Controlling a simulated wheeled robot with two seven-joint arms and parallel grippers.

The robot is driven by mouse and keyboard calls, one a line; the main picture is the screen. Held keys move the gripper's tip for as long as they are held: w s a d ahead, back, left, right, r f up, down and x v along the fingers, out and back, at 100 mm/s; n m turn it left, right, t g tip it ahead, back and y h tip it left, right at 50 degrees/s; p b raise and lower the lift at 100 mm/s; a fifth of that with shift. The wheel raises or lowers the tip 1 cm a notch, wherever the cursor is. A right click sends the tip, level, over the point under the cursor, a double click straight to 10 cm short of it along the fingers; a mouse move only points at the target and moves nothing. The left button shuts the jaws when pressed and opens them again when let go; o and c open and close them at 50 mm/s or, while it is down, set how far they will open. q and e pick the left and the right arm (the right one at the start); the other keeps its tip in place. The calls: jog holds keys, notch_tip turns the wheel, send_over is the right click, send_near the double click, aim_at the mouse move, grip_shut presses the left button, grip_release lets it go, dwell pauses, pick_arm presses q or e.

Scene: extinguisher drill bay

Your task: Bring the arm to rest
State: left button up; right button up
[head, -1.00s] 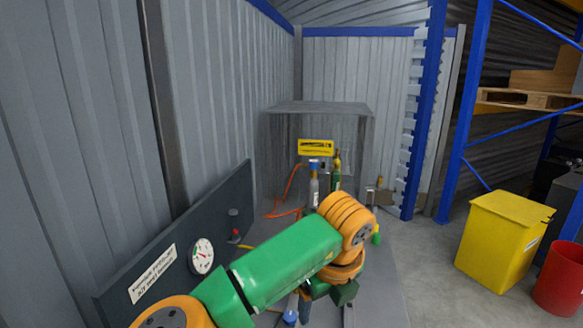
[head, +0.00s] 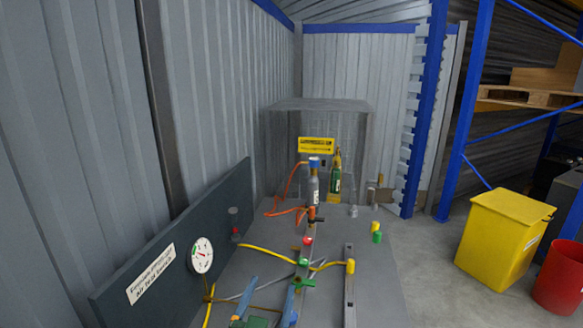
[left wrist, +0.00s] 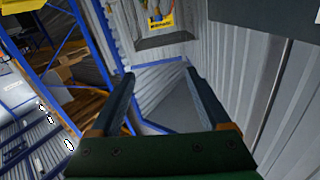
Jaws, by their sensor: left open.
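My left gripper (head: 271,285) shows at the bottom of the head view, with its two blue-grey fingers apart and part of its green palm cut off by the frame edge. It is in front of the grey bench with the pipes and valves. In the left wrist view the same gripper (left wrist: 159,73) is open, with nothing between its fingers. The rest of my left arm is out of the head view. My right gripper is in neither view.
The grey bench (head: 385,285) carries a rail with coloured valves, a yellow hose (head: 262,249) and a bottle (head: 313,186). A gauge (head: 202,255) sits on the dark panel at left. A yellow bin (head: 500,235) and a red bin (head: 560,278) stand right.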

pick_arm(q)
jog(key=s+a+f+n+g+y, duration=0.1)
jog(key=s+a+f+g+y, duration=0.1)
jog(key=s+a+f+g, duration=0.4)
jog(key=s+a+f+n+g+y, duration=0.1)
jog(key=s+a+f+g, duration=0.15)
jog(key=s+f, duration=0.45)
jog(key=s+a+f+g, duration=0.2)
jog(key=s+f+g, duration=0.15)
jog(key=s, duration=0.35)
jog(key=s+a+f+g, duration=0.2)
jog(key=s+f, duration=0.3)
jog(key=s, duration=0.2)
notch_tip(320, 180, down, 26)
jog(key=s+g+b, duration=0.2)
jog(key=b, duration=0.6)
jog(key=s+a+f+m+b, duration=0.1)
jog(key=s+f+b, duration=0.4)
jog(key=s+f, duration=0.6)
notch_tip(320, 180, down, 3)
jog(key=shift+s+a+f+g, duration=0.1)
jog(key=shift+s+a+g, duration=0.3)
jog(key=shift+a, duration=0.2)
